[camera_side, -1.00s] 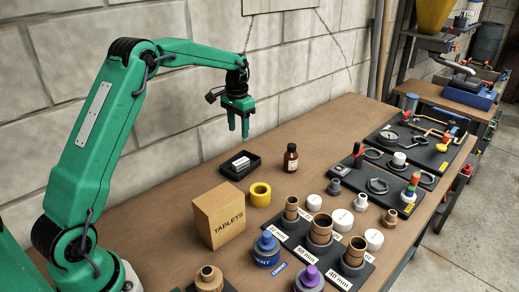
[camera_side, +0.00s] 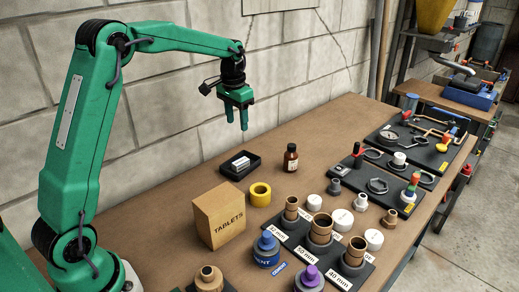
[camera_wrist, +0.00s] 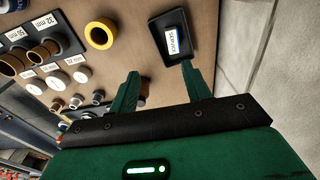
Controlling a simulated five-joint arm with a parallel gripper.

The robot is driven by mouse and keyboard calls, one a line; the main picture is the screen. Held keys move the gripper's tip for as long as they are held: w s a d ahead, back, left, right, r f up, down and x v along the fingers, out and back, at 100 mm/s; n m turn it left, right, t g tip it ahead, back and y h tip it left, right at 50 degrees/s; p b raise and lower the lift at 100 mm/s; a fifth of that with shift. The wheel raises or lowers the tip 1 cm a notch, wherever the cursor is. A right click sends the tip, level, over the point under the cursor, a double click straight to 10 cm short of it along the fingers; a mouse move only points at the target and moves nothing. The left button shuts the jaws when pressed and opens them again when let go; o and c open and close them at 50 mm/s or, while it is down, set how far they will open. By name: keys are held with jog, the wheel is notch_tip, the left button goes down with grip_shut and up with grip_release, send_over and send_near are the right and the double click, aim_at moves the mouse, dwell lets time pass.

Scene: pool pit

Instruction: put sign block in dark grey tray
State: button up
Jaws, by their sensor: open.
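The dark grey tray (camera_side: 254,170) sits on the bench near the wall, and it also shows in the wrist view (camera_wrist: 183,20). The sign block (camera_side: 240,163), with a white lettered face and dark sides, lies inside the tray; its label shows in the wrist view (camera_wrist: 172,40). My gripper (camera_side: 237,125) is raised above the bench, higher than the tray, with nothing between its fingers. In the wrist view my gripper (camera_wrist: 160,68) has its two green fingers apart, one fingertip near the tray's lower edge in the picture.
A brown bottle (camera_side: 290,158) stands right of the tray. A yellow ring (camera_side: 259,194) and the tall tablets box (camera_side: 219,216) are nearer the camera. Pipe fittings on a dark board (camera_side: 335,262) fill the front. The block wall rises close behind the tray.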

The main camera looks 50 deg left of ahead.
jog(key=s+d+r+t, duration=0.1)
jog(key=s+d+r, duration=0.4)
jog(key=s+r, duration=0.25)
jog(key=s+d+f+t, duration=0.1)
jog(key=s+d, duration=0.3)
jog(key=s, duration=0.6)
jog(key=s+d+t, duration=0.2)
jog(key=s+d, duration=0.2)
jog(key=s, duration=0.6)
jog(key=shift+s+f+t, duration=0.4)
